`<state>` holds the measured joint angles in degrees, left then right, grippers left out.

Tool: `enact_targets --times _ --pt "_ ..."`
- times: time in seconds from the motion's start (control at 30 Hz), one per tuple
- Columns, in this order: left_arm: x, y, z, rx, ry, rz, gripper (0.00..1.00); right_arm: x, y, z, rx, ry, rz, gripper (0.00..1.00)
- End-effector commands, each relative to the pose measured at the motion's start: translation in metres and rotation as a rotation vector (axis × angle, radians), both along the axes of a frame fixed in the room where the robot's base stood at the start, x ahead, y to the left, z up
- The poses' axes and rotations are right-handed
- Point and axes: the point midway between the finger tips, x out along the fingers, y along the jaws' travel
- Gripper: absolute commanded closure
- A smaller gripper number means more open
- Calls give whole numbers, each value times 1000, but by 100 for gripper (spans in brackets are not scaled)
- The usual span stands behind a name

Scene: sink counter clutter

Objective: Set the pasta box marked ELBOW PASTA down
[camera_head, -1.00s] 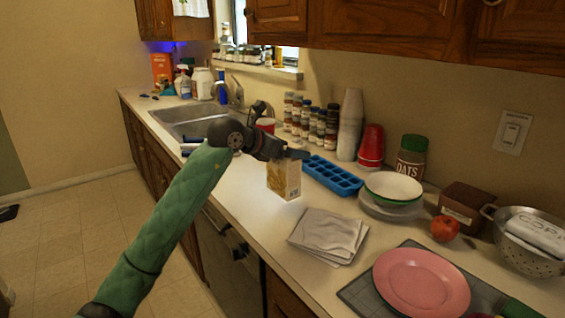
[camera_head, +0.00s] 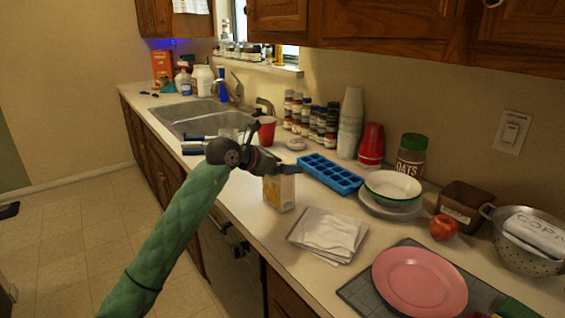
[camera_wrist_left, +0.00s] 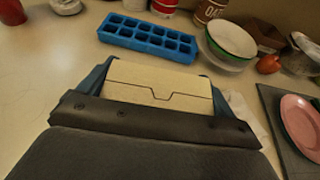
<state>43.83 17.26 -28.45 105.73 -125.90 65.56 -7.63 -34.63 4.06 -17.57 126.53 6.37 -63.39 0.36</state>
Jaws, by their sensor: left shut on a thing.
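My left gripper (camera_head: 279,171) is shut on the upper part of a pale yellow and white box (camera_head: 279,194), the pasta box. Its marking is too small to read. The box looks upright, over the counter in front of the blue ice tray; its base looks at or very near the counter, but I cannot tell if it touches. In the left wrist view the flap top of the box (camera_wrist_left: 158,80) sits between the two fingers. My right gripper is not in view.
The blue ice tray (camera_head: 330,173) lies behind the box. White papers (camera_head: 328,235) lie to its right, then a pink plate (camera_head: 420,281) on a dark mat. Bowls (camera_head: 393,187) stand at the right, the sink (camera_head: 190,113) at the left.

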Motion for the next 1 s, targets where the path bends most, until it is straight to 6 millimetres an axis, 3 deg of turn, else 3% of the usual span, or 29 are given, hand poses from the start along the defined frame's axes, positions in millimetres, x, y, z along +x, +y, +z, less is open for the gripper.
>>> enact_targets --times 0.2,0.23,0.27,0.6,0.73,1.0 --pt "0 0 -1 -1 -1 0 67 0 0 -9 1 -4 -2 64" --pt "0 0 -2 0 0 0 5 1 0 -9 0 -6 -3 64" --pt "0 0 -2 0 0 0 0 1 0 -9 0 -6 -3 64" --pt "0 0 1 0 0 0 0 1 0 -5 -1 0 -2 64" --pt "-8 14 5 0 -1 2 0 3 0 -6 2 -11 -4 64" --pt "-37 53 25 2 -2 1 0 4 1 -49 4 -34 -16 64"
